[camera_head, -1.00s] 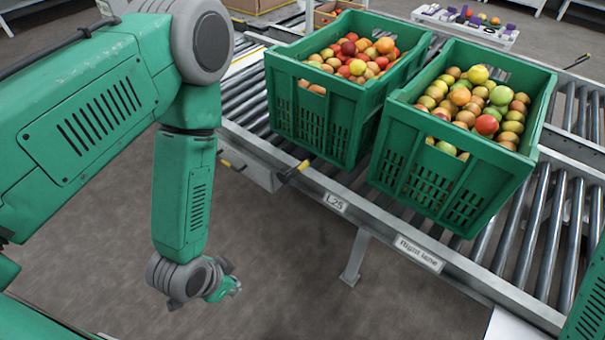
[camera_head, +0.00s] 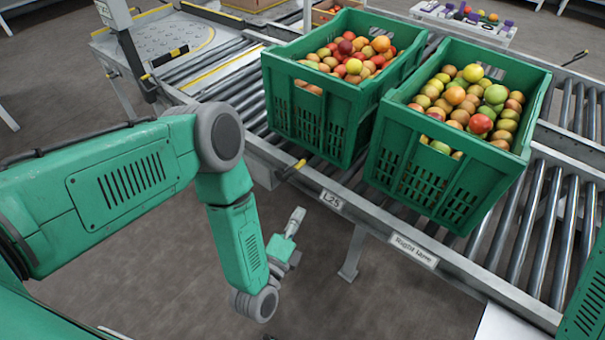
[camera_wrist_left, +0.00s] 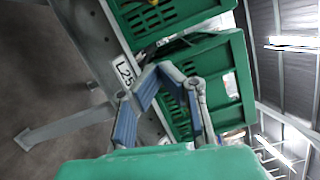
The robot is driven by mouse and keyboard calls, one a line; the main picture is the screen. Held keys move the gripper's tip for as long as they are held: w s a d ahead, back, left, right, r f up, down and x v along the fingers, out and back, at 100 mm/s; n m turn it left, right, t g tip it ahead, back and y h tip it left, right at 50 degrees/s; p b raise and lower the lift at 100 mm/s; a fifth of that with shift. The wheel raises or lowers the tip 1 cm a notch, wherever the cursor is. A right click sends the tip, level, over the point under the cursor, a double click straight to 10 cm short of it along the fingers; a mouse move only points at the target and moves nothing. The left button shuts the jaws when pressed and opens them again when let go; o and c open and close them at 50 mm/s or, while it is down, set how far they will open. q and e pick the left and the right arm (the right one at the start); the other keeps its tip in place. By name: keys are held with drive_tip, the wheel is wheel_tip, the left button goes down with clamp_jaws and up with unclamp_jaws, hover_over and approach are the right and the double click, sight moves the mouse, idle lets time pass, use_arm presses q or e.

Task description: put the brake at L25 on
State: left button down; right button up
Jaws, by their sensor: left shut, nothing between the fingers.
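The L25 label (camera_head: 332,201) is on the front rail of the roller conveyor. It also shows in the wrist view (camera_wrist_left: 123,72). I cannot make out the lever in the wrist view. My left gripper (camera_head: 297,220) points up toward the rail, below and in front of the lever and apart from it. It is shut and empty; its fingers also show in the wrist view (camera_wrist_left: 172,76). My right gripper is out of view.
A "Right lane" label (camera_head: 414,250) is further right. A support leg (camera_head: 352,255) stands below the rail. The floor in front is clear.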

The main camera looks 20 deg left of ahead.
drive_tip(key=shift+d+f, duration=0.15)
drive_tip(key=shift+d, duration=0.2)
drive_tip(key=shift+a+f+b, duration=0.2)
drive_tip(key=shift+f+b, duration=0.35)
drive_tip(key=shift+b, duration=0.05)
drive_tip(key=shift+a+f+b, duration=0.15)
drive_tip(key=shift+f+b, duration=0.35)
drive_tip(key=shift+b, duration=0.1)
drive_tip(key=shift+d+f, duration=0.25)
use_arm(q)
drive_tip(key=w+a+r, duration=0.1)
drive_tip(key=w+a, duration=0.1)
drive_tip(key=w, duration=0.9)
drive_tip(key=shift+w+a, duration=0.15)
drive_tip(key=shift+a, duration=0.15)
drive_tip(key=shift+r, duration=0.1)
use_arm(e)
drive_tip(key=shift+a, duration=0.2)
